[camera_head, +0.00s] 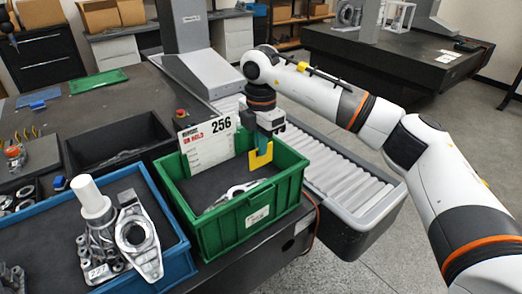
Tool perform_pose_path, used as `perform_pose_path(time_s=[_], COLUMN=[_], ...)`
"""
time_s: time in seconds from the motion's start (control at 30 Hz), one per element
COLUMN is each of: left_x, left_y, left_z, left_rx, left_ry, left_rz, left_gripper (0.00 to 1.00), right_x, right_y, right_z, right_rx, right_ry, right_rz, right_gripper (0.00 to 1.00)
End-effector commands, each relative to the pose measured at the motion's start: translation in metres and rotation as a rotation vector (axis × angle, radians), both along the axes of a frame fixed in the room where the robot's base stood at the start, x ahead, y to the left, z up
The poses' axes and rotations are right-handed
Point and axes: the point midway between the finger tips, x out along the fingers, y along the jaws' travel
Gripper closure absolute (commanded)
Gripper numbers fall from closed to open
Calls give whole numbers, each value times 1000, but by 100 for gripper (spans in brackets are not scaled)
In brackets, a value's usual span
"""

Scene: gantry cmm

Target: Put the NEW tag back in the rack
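My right gripper (262,150) reaches down over the green crate (235,230), near its back right side. Yellow pieces show at its lower end; I cannot tell whether they are its fingertips or something held, nor how far it is open. A white card (208,143) with "256" and red "ON HOLD" lettering stands tilted at the crate's back left, just left of the gripper. A silver metal part (233,194) lies on the crate's dark floor. I cannot make out a tag reading NEW or a rack for it. My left gripper is not in view.
A blue tray (178,270) with metal parts and a white cylinder (91,198) stands left of the green crate. A roller conveyor (345,175) runs along the right. A green mat (98,81) lies at the back left.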

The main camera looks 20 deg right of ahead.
Motion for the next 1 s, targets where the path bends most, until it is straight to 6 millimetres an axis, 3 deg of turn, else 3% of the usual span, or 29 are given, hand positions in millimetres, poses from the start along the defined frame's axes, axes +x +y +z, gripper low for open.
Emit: perform_pose_path(time_s=[0.5,0.87,1.0], left_x=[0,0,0], left_y=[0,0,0], left_z=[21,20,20], left_rx=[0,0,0], left_ry=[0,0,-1], left_rz=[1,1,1], left_gripper=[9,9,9], right_x=[0,0,-4], right_y=[0,0,-2], right_z=[31,28,15], right_rx=[1,1,0], right_ry=[0,1,3], right_rz=[0,22,188], right_gripper=[100,100,100])
